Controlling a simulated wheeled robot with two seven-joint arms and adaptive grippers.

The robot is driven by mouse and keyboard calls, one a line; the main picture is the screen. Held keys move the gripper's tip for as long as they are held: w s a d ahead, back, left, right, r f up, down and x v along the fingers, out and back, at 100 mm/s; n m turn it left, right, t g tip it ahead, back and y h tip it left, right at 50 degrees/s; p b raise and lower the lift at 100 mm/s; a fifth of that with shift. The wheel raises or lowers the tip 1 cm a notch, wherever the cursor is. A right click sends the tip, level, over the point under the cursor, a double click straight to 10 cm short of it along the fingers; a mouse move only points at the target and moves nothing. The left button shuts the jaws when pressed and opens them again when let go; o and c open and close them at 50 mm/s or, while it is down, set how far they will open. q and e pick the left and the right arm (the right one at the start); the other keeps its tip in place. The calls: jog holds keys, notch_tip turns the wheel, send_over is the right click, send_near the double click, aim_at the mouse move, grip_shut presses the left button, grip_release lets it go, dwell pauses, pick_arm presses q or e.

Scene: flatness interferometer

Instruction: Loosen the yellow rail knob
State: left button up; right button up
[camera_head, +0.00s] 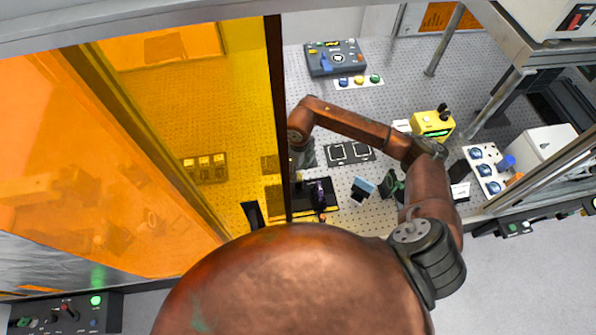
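My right arm reaches in from the right and bends down beside the dark frame post. Its gripper (302,157) is a small dark shape at the arm's end, partly hidden by the wrist; I cannot tell if its fingers are open. Below it stands a black stage (330,197) with a dark purple upright part (318,192). A tiny orange-yellow spot (322,217) shows at the stage's front; I cannot tell whether it is the yellow rail knob. The gripper appears apart from this spot. My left gripper is not identifiable.
Amber panels (90,170) and a dark post (277,110) bound the left. A yellow box (432,125) with a black knob, a grey control box (336,58) and a blue-topped part (362,188) stand on the perforated table (400,85). A white socket panel (484,170) is at right.

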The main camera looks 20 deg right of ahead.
aim_at(299, 176)
notch_tip(299, 176, down, 2)
jog(key=shift+w+f, duration=0.1)
jog(key=shift+f, duration=0.05)
jog(key=shift+f+p, duration=0.3)
jog(key=shift+f, duration=0.1)
jog(key=shift+c, duration=0.3)
grip_shut()
